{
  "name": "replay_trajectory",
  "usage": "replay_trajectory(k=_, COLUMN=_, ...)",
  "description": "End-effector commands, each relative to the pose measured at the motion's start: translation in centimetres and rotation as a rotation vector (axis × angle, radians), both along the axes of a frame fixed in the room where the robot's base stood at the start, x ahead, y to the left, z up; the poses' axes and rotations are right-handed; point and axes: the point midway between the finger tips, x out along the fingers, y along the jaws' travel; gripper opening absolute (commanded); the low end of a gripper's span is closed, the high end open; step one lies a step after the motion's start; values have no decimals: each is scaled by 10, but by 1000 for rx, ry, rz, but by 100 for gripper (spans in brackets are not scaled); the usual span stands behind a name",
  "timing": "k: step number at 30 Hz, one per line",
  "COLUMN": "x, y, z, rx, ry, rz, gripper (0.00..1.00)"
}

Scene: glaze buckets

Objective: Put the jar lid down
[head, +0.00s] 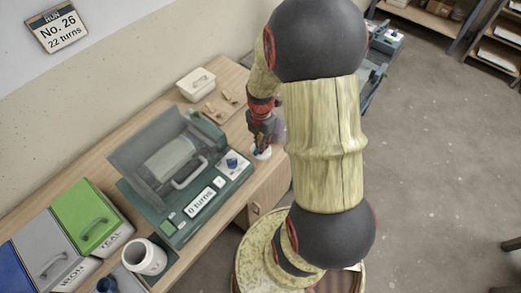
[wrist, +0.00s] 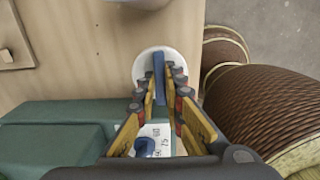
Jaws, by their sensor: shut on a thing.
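The jar lid is a round white disc with an upright blue grip (wrist: 159,66); its white rim (wrist: 145,66) shows in the wrist view. My gripper (wrist: 160,82) is shut on the blue grip, one finger on each side. In the head view, my gripper (head: 262,145) points down, with the white lid (head: 262,154) below it by the right edge of the bench (head: 228,74). In the wrist view the lid lies over bare wood near the bench's edge. Whether it touches the wood is unclear.
A green machine (head: 227,188) reading "0 turns", with a raised clear cover, stands left of the lid. A white mug (head: 147,257) and a green-lidded bin (head: 85,215) are nearer left.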

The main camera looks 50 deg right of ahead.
Motion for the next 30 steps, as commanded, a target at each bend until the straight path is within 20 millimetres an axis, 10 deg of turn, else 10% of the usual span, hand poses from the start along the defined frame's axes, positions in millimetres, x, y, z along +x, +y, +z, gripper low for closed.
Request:
replay_trajectory(k=23, x=7, y=-5, z=-44, rx=0, ry=0, rz=0, gripper=0)
replay_trajectory(k=30, x=7, y=-5, z=-44, rx=0, ry=0, rz=0, gripper=22)
